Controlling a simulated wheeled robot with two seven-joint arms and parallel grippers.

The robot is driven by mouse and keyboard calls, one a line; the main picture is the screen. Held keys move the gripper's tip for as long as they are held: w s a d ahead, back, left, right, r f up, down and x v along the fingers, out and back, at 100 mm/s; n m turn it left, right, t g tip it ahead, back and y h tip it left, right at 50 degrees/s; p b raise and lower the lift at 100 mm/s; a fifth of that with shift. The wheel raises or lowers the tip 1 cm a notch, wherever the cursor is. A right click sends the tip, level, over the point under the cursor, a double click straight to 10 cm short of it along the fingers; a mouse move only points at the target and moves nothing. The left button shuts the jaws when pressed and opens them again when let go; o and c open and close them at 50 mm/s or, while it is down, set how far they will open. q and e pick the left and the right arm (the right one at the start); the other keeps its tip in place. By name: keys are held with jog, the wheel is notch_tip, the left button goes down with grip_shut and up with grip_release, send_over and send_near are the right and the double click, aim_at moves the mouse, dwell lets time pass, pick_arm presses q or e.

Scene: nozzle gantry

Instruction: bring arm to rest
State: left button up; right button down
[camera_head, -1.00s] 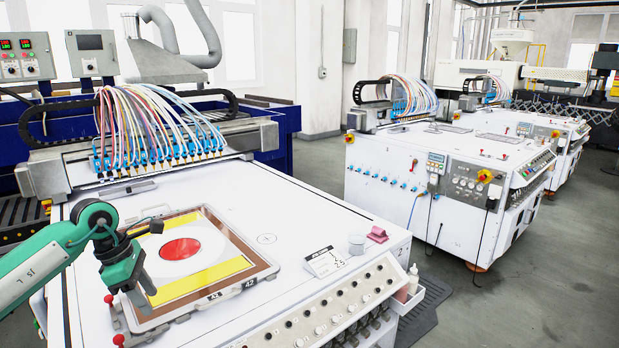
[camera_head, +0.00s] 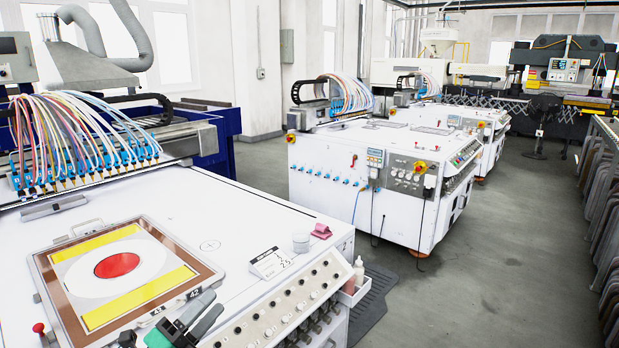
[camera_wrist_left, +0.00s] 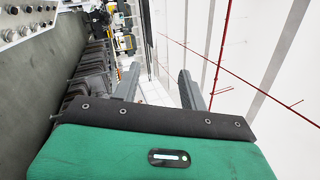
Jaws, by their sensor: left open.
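My left gripper (camera_head: 206,308) shows at the bottom of the head view, low at the front edge of the near white machine (camera_head: 240,228). It is to the right of the brown-framed panel's front corner. Its dark grey fingers also show in the left wrist view (camera_wrist_left: 158,84), spread apart with nothing between them. Most of my left arm is outside the head view. My right gripper is not in view.
The framed panel (camera_head: 45,270), with yellow strips and a red disc, lies flat on the near machine. A small card (camera_head: 271,264), a grey cup (camera_head: 301,242) and a pink block (camera_head: 321,231) sit near its edge. Grey floor (camera_head: 480,260) is open to the right.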

pick_arm(q)
jog(key=s+a+f+n+g+y, duration=0.2)
jog(key=s+a+f+n+y, duration=0.25)
jog(key=f+n+y, duration=0.4)
jog(key=s+a+f+n+g+y, duration=0.25)
jog(key=s+f+n+y, duration=0.3)
jog(key=f+n, duration=0.6)
jog(key=s+d+f+n+g, duration=0.1)
jog(key=s+f+n+g, duration=0.15)
jog(key=s, duration=0.35)
jog(key=s+d+f+n+g+h, duration=0.1)
jog(key=s+f+n+g, duration=0.1)
jog(key=s+f+g, duration=0.3)
jog(key=s+d+f+n+g, duration=0.1)
jog(key=s+n+g, duration=0.1)
jog(key=s, duration=0.5)
notch_tip(320, 180, down, 26)
jog(key=r+g+p, duration=0.1)
jog(key=p, duration=0.3)
jog(key=s+a+f+g+p, duration=0.1)
jog(key=s+a+f+p, duration=0.2)
jog(key=s+f, duration=1.5)
jog(key=shift+s+a+f+m+g, duration=0.3)
jog(key=shift+s+m, duration=0.15)
jog(key=shift+s, duration=0.4)
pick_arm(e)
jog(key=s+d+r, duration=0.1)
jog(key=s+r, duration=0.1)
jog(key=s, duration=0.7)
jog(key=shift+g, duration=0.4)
